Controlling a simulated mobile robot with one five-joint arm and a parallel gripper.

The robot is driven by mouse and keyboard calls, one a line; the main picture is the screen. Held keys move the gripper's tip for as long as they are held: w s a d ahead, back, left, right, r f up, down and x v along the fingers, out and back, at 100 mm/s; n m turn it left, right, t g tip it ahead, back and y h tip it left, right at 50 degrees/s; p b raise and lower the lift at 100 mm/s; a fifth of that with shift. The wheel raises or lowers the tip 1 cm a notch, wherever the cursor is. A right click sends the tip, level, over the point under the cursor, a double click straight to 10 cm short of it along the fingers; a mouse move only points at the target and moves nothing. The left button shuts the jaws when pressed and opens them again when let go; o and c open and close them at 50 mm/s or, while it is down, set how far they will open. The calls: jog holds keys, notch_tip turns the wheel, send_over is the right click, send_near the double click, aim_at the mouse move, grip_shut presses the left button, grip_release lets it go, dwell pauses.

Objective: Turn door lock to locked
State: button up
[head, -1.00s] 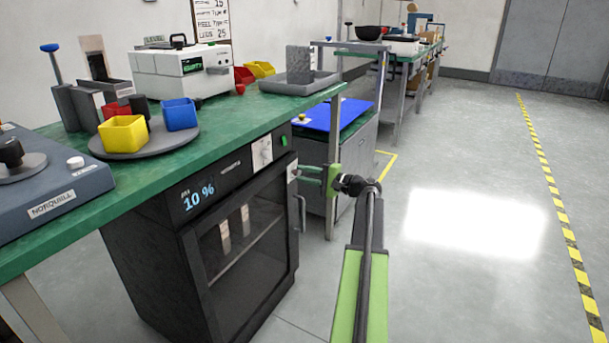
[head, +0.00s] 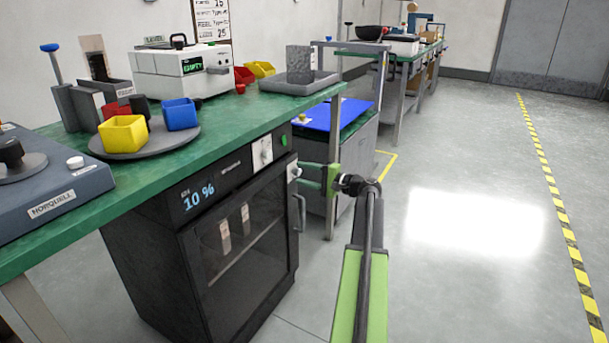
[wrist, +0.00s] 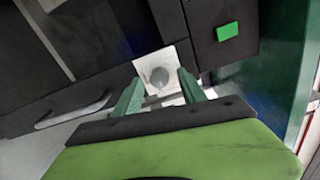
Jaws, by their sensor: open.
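The door lock is a grey round knob on a white plate at the upper right corner of the dark oven's door. It shows in the wrist view (wrist: 160,76) and small in the head view (head: 293,171). My gripper (head: 303,174) is in front of it, open. In the wrist view its two green fingers (wrist: 160,84) lie either side of the knob, with space between fingers and knob. I cannot tell whether they touch the plate. The lock's setting is not readable.
The oven (head: 235,240) stands under the green bench (head: 240,125). Its door handle (head: 300,213) is just below the lock; a green button (wrist: 228,32) and a white dial plate (head: 262,153) are nearby. The floor to the right is clear.

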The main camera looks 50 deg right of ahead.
jog(key=v, duration=1.7)
jog(key=shift+s+p, duration=0.2)
jog(key=shift+p, duration=0.1)
jog(key=shift+f, duration=0.1)
